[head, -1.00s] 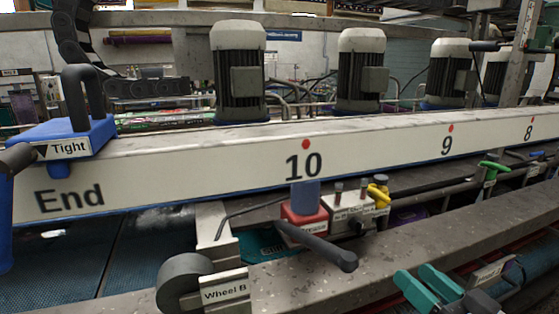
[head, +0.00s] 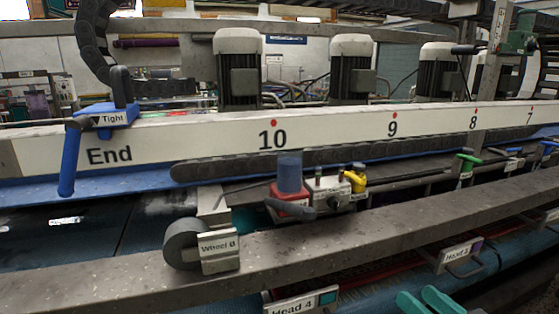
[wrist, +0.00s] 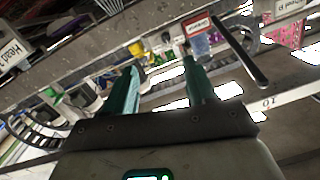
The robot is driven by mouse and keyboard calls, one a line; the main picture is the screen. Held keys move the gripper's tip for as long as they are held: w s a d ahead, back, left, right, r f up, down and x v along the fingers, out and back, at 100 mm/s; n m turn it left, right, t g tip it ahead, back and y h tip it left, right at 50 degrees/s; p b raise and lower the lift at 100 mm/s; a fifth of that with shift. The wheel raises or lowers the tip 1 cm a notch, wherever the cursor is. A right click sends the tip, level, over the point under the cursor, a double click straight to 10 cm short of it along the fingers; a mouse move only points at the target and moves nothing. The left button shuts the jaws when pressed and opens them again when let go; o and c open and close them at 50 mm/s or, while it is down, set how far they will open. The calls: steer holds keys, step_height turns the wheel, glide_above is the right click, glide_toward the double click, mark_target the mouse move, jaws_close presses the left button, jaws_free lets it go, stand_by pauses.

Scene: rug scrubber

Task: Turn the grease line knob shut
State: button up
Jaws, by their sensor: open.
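The red grease box (head: 289,200) with a blue cylinder and a dark lever stands on the machine below the number 10. To its right, a pale block (head: 330,189) carries a yellow knob (head: 355,178) and small posts. I cannot tell from its small label which line this knob serves. My gripper (head: 428,301) shows only its teal fingertips at the lower right, in front of and apart from these parts. In the wrist view, its fingers (wrist: 160,80) are spread with nothing between them. The yellow knob (wrist: 155,59) and red box (wrist: 198,22) lie beyond the fingertips.
A long grey rail (head: 370,235) crosses between me and the machine. A labelled wheel (head: 186,244) stands on its left. A numbered white beam (head: 330,128) and motors (head: 240,68) stand behind. Green handles (head: 467,160) are farther right.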

steer(key=s+f+g+h, duration=0.2)
steer(key=s+f+g, duration=0.35)
steer(key=f, duration=0.85)
steer(key=s+d+f+m+g+h, duration=0.1)
steer(key=s+d+f+g+h, duration=0.1)
steer(key=s+f+g, duration=0.3)
steer(key=s+d+f+m+g+h, duration=0.1)
steer(key=s+f+g, duration=0.3)
steer(key=s+f, duration=0.6)
steer(key=s+d+h, duration=0.1)
steer(key=s, duration=0.7)
steer(key=shift+f+g, duration=0.35)
steer(key=shift+f, duration=0.05)
